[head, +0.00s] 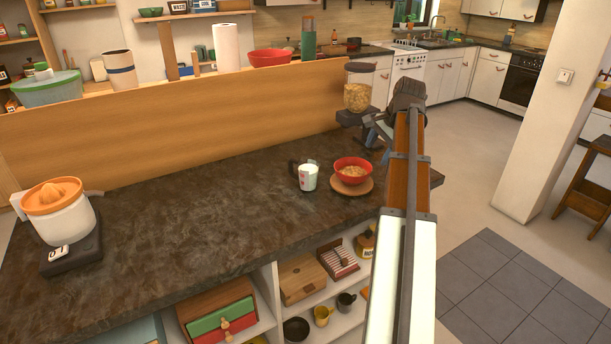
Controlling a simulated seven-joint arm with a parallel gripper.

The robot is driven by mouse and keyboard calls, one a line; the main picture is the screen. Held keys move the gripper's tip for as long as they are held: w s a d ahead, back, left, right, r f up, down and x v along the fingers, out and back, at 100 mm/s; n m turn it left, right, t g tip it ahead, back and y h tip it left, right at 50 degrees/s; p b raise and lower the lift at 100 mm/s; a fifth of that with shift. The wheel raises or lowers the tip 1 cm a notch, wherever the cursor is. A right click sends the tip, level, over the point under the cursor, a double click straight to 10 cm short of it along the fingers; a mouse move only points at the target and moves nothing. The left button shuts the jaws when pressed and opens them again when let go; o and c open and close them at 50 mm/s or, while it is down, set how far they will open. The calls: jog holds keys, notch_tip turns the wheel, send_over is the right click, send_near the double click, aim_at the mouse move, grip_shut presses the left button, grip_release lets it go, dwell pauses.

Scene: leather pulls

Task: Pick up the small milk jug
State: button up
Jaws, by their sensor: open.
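A small white jug (309,177) with a dark handle on its left and a small reddish mark on its front stands upright on the dark stone counter (190,220). It is just left of a red bowl of cereal. My gripper (374,138) is at the end of my arm, above the counter's right end, behind and to the right of the bowl. It is small in the picture and partly covered by my arm. It is open, apart from the jug, and I see nothing held in it.
The red bowl (353,170) sits on a round wooden plate (366,188). A cereal dispenser (358,87) stands behind it, close to my gripper. A wooden panel (180,125) borders the counter's back. An orange-topped juicer (57,210) stands far left. The middle counter is clear.

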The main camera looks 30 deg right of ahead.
jog(key=o, duration=0.3)
